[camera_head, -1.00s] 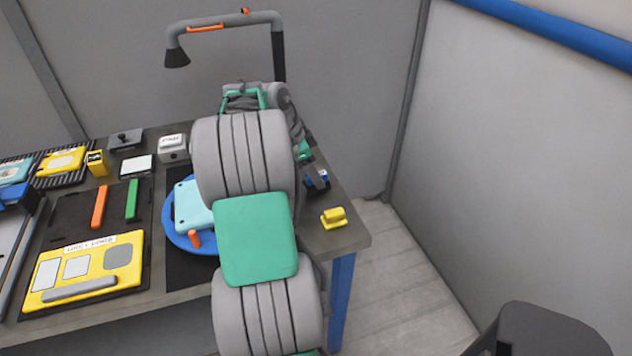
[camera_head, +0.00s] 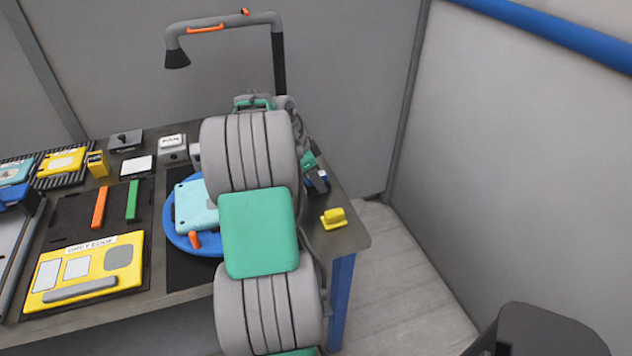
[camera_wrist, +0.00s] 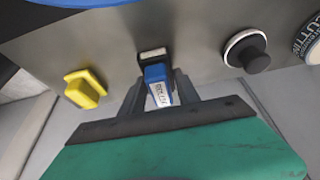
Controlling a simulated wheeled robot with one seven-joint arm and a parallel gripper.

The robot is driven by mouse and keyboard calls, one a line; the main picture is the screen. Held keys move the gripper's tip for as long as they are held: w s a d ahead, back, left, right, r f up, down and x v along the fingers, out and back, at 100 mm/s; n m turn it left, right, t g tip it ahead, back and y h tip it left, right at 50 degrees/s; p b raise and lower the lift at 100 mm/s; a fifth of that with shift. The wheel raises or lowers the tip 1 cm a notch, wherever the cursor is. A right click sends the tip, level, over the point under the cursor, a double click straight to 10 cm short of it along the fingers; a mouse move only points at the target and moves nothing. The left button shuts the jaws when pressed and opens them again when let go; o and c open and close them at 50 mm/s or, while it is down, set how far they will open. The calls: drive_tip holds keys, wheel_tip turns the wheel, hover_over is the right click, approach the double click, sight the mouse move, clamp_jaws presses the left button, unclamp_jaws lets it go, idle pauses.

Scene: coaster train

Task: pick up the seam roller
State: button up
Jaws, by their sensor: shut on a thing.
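The seam roller appears to be the blue piece with a white label (camera_wrist: 158,93) in the wrist view; the label is too small to read. My gripper (camera_wrist: 158,80) has its two dark fingers closed on either side of it. A dark part with a pale patch shows at its far end, over the grey table. Whether it touches the table I cannot tell. In the head view only a bit of the blue piece (camera_head: 322,176) shows at the table's right side, and my arm hides most of the gripper.
A yellow block (camera_head: 333,218) sits near the table's front right corner, beside the gripper. A round black knob (camera_wrist: 247,51) stands on the other side in the wrist view. A blue disc (camera_head: 178,236) bears a light-blue case (camera_head: 195,205). A lamp (camera_head: 222,24) arches behind.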

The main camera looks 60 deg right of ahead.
clamp_jaws()
drive_tip(key=shift+r, duration=0.5)
drive_tip(key=a+r, duration=1.2)
drive_tip(key=a, duration=0.2)
drive_tip(key=shift+b, duration=0.35)
